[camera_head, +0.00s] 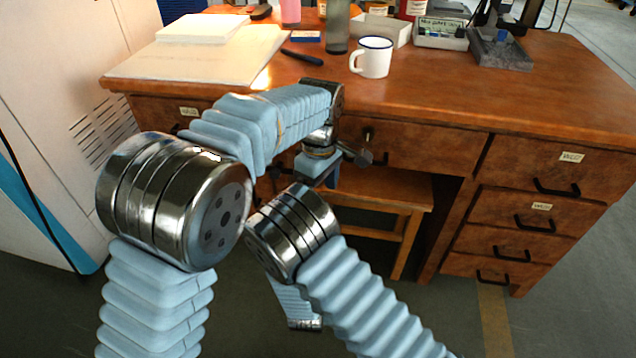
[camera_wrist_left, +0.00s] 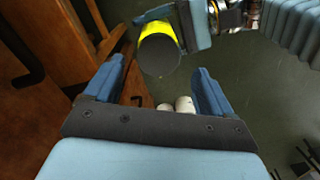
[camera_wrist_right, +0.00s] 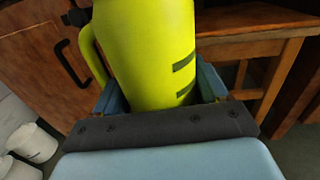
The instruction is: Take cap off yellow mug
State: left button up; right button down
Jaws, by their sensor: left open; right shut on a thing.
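The yellow mug (camera_wrist_right: 150,50) is between the fingers of my right gripper (camera_wrist_right: 160,88), which is shut on its body. Its handle (camera_wrist_right: 92,55) is at the left in the right wrist view, and dark marks show on its side. In the left wrist view the mug (camera_wrist_left: 157,29) shows a dark round end (camera_wrist_left: 160,56), which looks like the cap. My left gripper (camera_wrist_left: 160,75) is open and empty, with that dark end just beyond its fingertips. In the head view the mug is hidden behind my arms.
A wooden desk (camera_head: 430,100) with drawers stands ahead. On it are a white mug (camera_head: 373,60), a dark bottle (camera_head: 337,28), a white board (camera_head: 190,62) and a grey tray (camera_head: 500,50). A wooden stool (camera_head: 385,190) is under it. White containers (camera_wrist_right: 33,142) stand on the floor.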

pick_arm(q)
jog(key=m, duration=0.6)
jog(key=shift+r, duration=0.35)
jog(key=m, duration=0.6)
jog(key=shift+r, duration=0.35)
jog(key=m, duration=0.5)
jog(key=shift+a+r+m, duration=0.1)
jog(key=shift+r+m, duration=0.3)
jog(key=m, duration=0.4)
jog(key=shift+r+t, duration=0.3)
jog(key=shift+f, duration=0.2)
notch_tip(320, 180, down, 8)
jog(key=shift+w+r, duration=0.1)
jog(key=shift+r, duration=0.1)
jog(key=c, duration=1.1)
jog(key=n, duration=0.4)
